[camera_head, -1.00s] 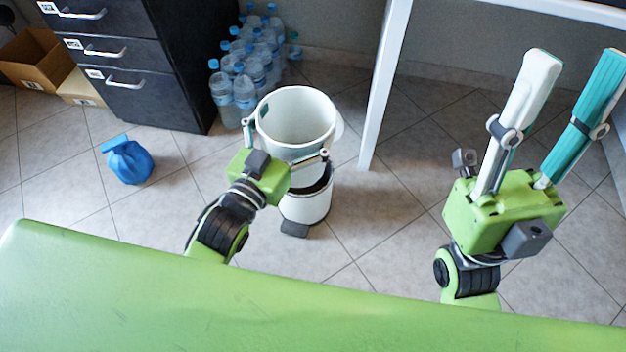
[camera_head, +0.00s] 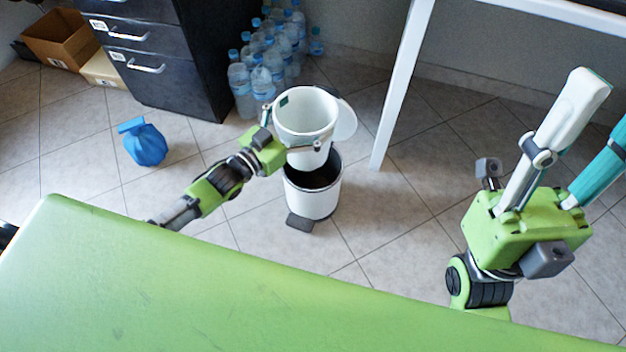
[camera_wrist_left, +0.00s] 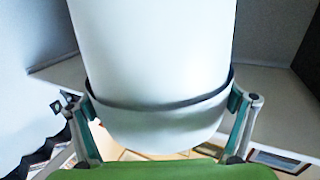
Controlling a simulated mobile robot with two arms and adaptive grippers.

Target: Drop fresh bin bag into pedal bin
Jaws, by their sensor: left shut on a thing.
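The pedal bin (camera_head: 312,200) stands upright on the floor, white with a dark open mouth and a dark pedal in front. Its round pale lid (camera_head: 346,122) seems raised behind. A white, open-topped, bucket-shaped thing, seemingly the fresh bin bag (camera_head: 305,122), is upright over the bin's mouth, its lower end overlapping the far part of the opening; I cannot tell whether it is inside. My left gripper (camera_head: 293,128) is shut around it; the bag (camera_wrist_left: 155,50) fills the wrist view between both fingers. My right gripper (camera_head: 608,108) is empty with fingers apart at the right edge.
A tied blue bag (camera_head: 145,145) lies on the floor at left. Water bottles (camera_head: 270,55) stand behind the bin, beside a black drawer cabinet (camera_head: 165,65). A white table leg (camera_head: 400,85) rises right of the bin. Tiled floor is clear around the bin.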

